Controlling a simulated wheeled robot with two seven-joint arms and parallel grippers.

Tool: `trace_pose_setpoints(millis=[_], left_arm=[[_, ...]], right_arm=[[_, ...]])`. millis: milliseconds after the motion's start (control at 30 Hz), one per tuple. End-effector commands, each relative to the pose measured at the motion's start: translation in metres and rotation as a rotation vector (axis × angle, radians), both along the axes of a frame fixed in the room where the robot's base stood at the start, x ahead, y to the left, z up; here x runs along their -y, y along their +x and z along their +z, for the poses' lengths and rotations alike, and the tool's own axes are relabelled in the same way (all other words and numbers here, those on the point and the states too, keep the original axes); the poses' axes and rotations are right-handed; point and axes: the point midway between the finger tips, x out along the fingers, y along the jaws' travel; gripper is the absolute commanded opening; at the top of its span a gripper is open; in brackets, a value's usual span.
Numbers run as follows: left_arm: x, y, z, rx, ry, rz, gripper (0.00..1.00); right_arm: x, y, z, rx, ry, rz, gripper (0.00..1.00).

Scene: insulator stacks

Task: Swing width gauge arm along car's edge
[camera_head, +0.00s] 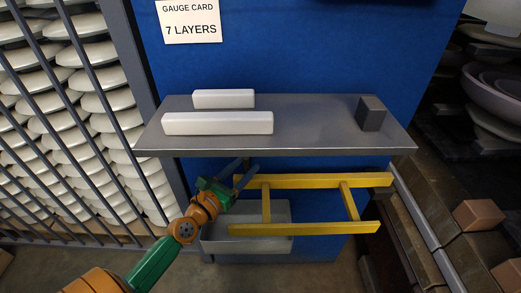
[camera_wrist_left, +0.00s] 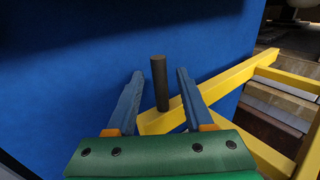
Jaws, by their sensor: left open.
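A yellow frame (camera_head: 287,181), which looks like the width gauge arm, has two long bars joined by two crossbars, below the grey shelf in the head view. It also shows in the left wrist view (camera_wrist_left: 225,82). A dark upright peg (camera_wrist_left: 159,84) stands at the near left end of its bar. My left gripper (camera_head: 243,168) is open at the frame's left end, under the shelf's front edge. In the left wrist view its two blue fingers (camera_wrist_left: 160,74) stand either side of the peg, with gaps visible. My right gripper is not in view.
The grey shelf (camera_head: 310,129) carries two white bars (camera_head: 218,123) and a dark block (camera_head: 370,113). A gauge card reading "7 LAYERS" (camera_head: 190,20) hangs on the blue panel (camera_head: 300,50). A grey bin (camera_head: 240,243) sits below. Barred insulator stacks (camera_head: 95,80) stand left.

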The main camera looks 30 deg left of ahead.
Motion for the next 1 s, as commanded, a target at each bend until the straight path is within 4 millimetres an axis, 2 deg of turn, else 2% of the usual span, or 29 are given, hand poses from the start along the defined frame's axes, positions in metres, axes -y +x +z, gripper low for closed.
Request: trace_pose_setpoints(millis=[100, 300, 633, 667, 833, 867, 1000], left_arm=[[0.001, 0.023, 0.003, 0.003, 0.0, 0.0, 0.52], [0.002, 0.049, 0.0, 0.001, 0.002, 0.0, 0.52], [0.002, 0.055, 0.0, 0.0, 0.002, -0.001, 0.52], [0.002, 0.055, 0.0, 0.0, 0.002, -0.001, 0.49], [0.002, 0.055, 0.0, 0.0, 0.002, -0.001, 0.03], [0.002, 0.055, 0.0, 0.0, 0.002, -0.001, 0.0], [0.002, 0.055, 0.0, 0.0, 0.002, -0.001, 0.0]], right_arm=[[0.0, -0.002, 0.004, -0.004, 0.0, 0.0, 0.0], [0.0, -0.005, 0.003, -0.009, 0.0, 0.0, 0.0], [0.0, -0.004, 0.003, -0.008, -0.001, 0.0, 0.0], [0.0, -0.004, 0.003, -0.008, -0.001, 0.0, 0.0], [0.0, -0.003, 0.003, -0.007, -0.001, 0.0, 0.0], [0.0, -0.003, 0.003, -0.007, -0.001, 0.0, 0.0], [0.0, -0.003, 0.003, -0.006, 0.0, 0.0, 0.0]])
